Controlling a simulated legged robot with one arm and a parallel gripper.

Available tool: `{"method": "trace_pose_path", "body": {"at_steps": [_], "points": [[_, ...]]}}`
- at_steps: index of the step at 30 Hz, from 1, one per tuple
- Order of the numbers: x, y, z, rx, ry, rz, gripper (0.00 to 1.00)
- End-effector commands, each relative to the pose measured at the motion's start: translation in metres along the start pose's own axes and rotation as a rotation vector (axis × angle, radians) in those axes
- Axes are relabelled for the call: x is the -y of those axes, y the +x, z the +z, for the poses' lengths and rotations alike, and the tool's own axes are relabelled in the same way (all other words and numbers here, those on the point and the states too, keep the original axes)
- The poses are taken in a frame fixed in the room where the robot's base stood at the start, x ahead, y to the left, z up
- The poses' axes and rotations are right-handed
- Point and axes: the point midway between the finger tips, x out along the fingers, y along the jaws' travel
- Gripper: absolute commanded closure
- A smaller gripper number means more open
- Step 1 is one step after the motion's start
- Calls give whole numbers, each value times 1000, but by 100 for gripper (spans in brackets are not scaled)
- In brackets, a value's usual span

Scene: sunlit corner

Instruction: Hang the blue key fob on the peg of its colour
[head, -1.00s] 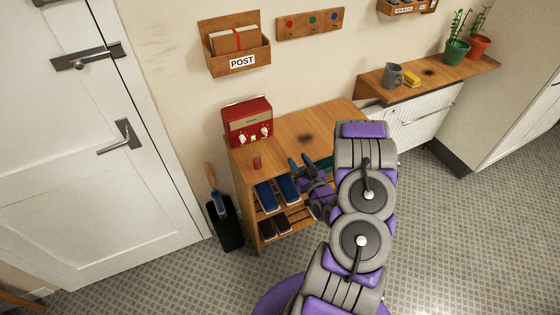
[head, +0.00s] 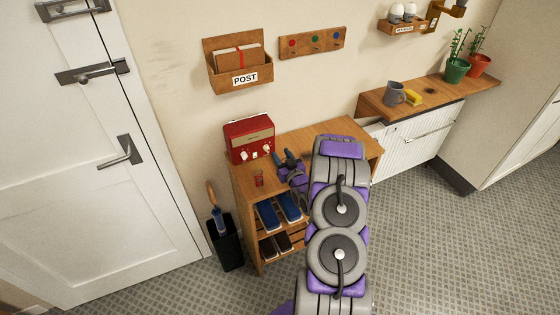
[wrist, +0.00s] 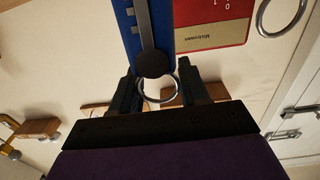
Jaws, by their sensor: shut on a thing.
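In the wrist view the blue key fob (wrist: 127,25) is a blue strip with a grey key-like part and a dark round end. Its metal ring (wrist: 158,97) is between the fingers of my gripper (wrist: 158,85), which is shut on it. In the head view my gripper (head: 284,160) is over the wooden cabinet, right of the red radio; the fob cannot be made out there. The peg board (head: 313,43) is on the wall above, with red (head: 292,43), green (head: 315,39) and blue (head: 336,36) marks from left to right.
The red radio (head: 249,138) and a small red item (head: 259,179) stand on the cabinet (head: 345,130). A post box (head: 238,66) hangs left of the peg board. A mug (head: 394,93) and yellow sponge (head: 414,97) are on the right counter.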

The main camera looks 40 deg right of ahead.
Motion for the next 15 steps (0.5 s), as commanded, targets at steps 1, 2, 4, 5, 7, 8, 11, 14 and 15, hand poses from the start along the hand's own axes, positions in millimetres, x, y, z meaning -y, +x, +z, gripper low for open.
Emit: {"method": "trace_pose_path", "body": {"at_steps": [1,2,4,5,7,8,11,14,15], "points": [[1,4,0,-1,0,-1,99],[1,6,1,-1,0,0,99],[2,16,3,0,0,-1,99],[2,20,4,1,1,0,99],[1,17,19,4,2,3,99],[1,17,24,3,1,2,99],[1,17,32,0,0,2,99],[1,17,33,-1,0,1,99],[1,17,32,-1,0,1,99]]}}
